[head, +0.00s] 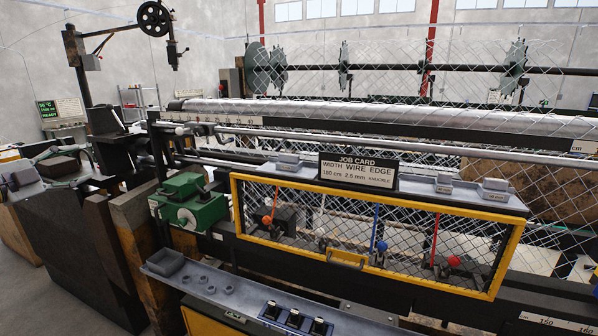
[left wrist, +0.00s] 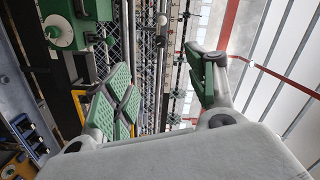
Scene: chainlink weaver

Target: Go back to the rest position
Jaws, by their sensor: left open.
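My left gripper (head: 84,163) is at the left edge of the head view, left of the weaving machine. In the left wrist view my left gripper (left wrist: 165,88) shows its green-padded fingers spread wide, with nothing between them. The machine's green gearbox (head: 188,202) stands to the right of the gripper in the head view. The gearbox (left wrist: 62,30) also shows at the upper left of the left wrist view. My right gripper is in neither view.
A yellow-framed mesh guard (head: 370,284) with a job card (head: 358,172) fronts the machine. Below it a grey ledge (head: 215,308) carries black switches (head: 296,318). A dark post (head: 76,65) with a pulley arm rises behind on the left. Chainlink mesh (head: 480,70) spreads at the right.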

